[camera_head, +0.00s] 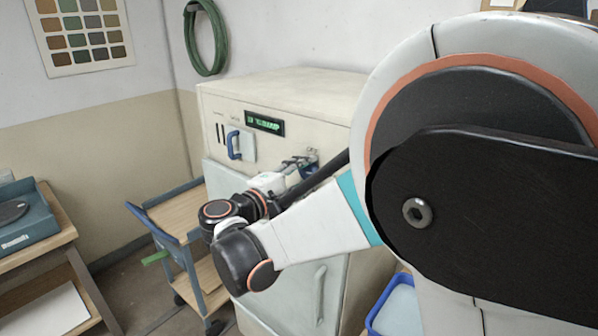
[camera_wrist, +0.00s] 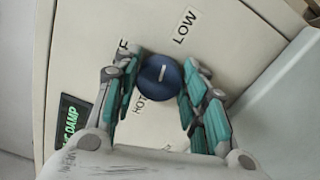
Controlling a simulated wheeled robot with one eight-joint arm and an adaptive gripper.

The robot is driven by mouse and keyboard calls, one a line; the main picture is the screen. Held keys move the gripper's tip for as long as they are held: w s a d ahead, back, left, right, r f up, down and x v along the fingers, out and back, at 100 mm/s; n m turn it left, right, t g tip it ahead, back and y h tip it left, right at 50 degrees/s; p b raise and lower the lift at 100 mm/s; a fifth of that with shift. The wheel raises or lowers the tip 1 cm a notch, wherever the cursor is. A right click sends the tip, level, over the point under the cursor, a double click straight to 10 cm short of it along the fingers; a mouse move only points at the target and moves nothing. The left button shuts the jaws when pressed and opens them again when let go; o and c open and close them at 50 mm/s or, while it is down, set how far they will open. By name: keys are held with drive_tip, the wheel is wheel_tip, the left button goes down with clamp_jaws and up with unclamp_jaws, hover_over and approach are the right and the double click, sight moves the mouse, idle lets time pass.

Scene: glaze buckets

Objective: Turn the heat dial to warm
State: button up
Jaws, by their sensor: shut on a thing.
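The heat dial (camera_wrist: 160,77) is a round dark blue knob with a short white mark, on the cream front panel of a cabinet. In the wrist view the mark stands nearly upright in the picture. The label LOW is at upper right, HOT at lower left, and a partly hidden label ending in F at upper left. No label reading WARM can be seen. My gripper (camera_wrist: 158,85) is shut on the dial, one teal-padded finger on each side. In the head view my gripper (camera_head: 300,163) is at the cabinet's upper front, partly hidden by my arm.
The cream cabinet (camera_head: 290,88) has a green-lettered display (camera_head: 264,123) and a blue handle (camera_head: 233,146) left of my gripper. A blue-framed trolley (camera_head: 165,212) stands left of it. A blue bucket (camera_head: 378,318) is at lower right, partly hidden.

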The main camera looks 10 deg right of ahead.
drive_tip(key=shift+w+a+f+m+b, duration=0.1)
drive_tip(key=shift+m+b, duration=0.05)
drive_tip(key=shift+m, duration=3.3)
drive_tip(key=shift+s+f+m+b, duration=0.1)
drive_tip(key=shift+f+m+b, duration=0.1)
drive_tip(key=shift+m, duration=3.2)
drive_tip(key=shift+w+a+f+m+b, duration=0.1)
drive_tip(key=shift+m+b, duration=0.05)
drive_tip(key=shift+m, duration=3.3)
drive_tip(key=o, duration=1)
drive_tip(key=v, duration=1.2)
drive_tip(key=shift+r, duration=0.1)
